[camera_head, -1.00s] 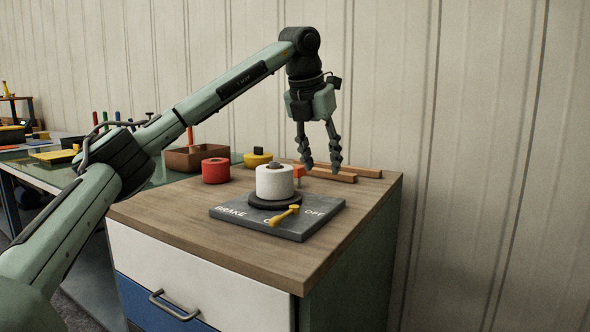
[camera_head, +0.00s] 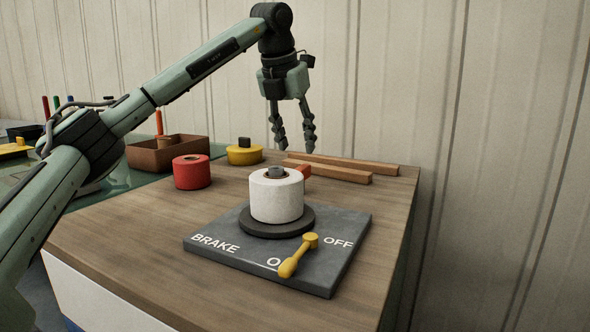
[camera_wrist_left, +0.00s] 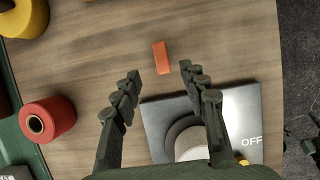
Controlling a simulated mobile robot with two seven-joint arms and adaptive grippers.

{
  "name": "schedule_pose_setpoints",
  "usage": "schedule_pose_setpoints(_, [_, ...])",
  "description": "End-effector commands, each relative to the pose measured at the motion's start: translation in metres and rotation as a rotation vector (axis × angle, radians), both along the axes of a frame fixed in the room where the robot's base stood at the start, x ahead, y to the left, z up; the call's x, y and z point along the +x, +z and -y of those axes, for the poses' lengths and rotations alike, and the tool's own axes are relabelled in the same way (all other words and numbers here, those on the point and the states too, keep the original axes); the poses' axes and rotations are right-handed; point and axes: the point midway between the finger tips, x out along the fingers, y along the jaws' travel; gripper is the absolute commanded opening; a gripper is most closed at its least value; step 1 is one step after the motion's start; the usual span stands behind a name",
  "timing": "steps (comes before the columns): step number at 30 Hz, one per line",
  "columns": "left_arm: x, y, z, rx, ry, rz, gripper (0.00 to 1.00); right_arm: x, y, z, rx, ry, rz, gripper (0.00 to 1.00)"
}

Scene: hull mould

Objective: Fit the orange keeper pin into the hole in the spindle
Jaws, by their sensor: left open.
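The orange keeper pin (camera_head: 305,171) shows partly behind the white roll (camera_head: 277,198) in the head view; in the left wrist view the orange keeper pin (camera_wrist_left: 161,57) is a short block on the bare wood, apart from the grey plate. The grey spindle (camera_head: 275,172) pokes up through the top of the white roll, which sits on a dark round base; its hole cannot be made out. My left gripper (camera_head: 294,148) hangs open and empty, pointing down, above and behind the roll. In the left wrist view the pin lies beyond the open fingertips (camera_wrist_left: 160,72).
The grey brake plate (camera_head: 215,252) carries a yellow lever (camera_head: 298,256) at its front. A red roll (camera_head: 191,172), a yellow roll (camera_head: 244,152) and a brown box (camera_head: 140,157) stand to the left. Two wooden bars (camera_head: 345,170) lie behind. The wood at front left is clear.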

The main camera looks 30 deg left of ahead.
Motion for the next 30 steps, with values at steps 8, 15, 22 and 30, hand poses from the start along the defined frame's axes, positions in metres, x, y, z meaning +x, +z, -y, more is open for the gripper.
schedule_pose_setpoints(8, [0.007,-0.019,0.000,0.001,-0.001,-0.003,0.43,0.006,0.003,-0.002,0.003,0.005,0.025,0.95])
schedule_pose_setpoints(15, [0.019,-0.048,0.003,0.002,0.000,-0.003,0.43,0.015,0.010,-0.008,0.016,0.019,0.071,0.95])
schedule_pose_setpoints(22, [0.029,-0.071,0.003,0.001,0.000,-0.001,0.43,0.020,0.014,-0.013,0.026,0.030,0.101,0.95])
schedule_pose_setpoints(30, [0.030,-0.072,0.003,0.000,0.000,0.001,0.39,0.020,0.015,-0.016,0.031,0.034,0.105,0.95])
